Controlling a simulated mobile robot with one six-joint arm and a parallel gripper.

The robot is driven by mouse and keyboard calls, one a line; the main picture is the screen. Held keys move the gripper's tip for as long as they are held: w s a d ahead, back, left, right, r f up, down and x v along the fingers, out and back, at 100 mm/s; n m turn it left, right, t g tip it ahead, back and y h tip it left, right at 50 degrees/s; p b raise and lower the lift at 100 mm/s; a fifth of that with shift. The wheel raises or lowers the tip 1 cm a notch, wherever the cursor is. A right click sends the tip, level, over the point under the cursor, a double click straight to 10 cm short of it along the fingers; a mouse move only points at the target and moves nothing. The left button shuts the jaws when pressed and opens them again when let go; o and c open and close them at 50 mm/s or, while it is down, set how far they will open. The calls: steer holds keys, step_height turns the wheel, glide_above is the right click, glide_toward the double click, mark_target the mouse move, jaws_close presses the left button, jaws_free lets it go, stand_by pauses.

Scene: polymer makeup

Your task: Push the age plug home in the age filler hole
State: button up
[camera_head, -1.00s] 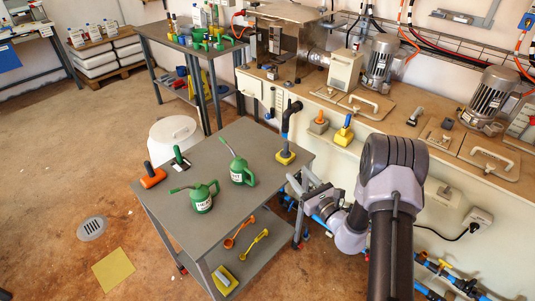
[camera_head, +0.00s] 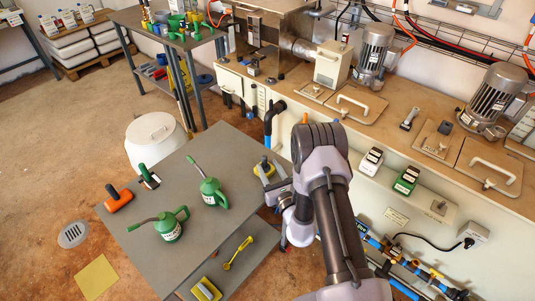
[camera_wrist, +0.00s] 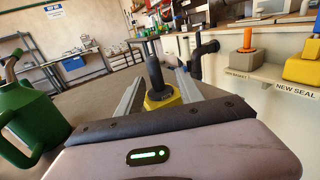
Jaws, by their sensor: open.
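I cannot make out for certain which part is the age plug, or the age filler hole. A yellow block with an upright black handle (camera_head: 264,170) stands at the right corner of the grey table (camera_head: 215,240). The same yellow block (camera_wrist: 163,100) shows ahead in the wrist view. My gripper (camera_wrist: 157,78) is open, its two straight fingers pointing towards the block, one to each side of the black handle in the picture. I cannot tell whether they touch it. In the head view my gripper (camera_head: 276,187) is at that table corner, partly hidden by my arm.
A black pipe (camera_wrist: 203,50) rises behind the block. A ledge holds an orange-handled block (camera_wrist: 246,48) above "NEW BASKET". The bench (camera_head: 400,130) carries lids and motors. Open floor lies left.

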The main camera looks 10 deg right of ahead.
steer(key=shift+w+a+f, duration=0.1)
steer(key=shift+w+a, duration=0.05)
steer(key=shift+w, duration=0.3)
steer(key=shift+a, duration=0.15)
steer(key=shift+s, duration=0.2)
steer(key=shift+c, duration=0.9)
jaws_close()
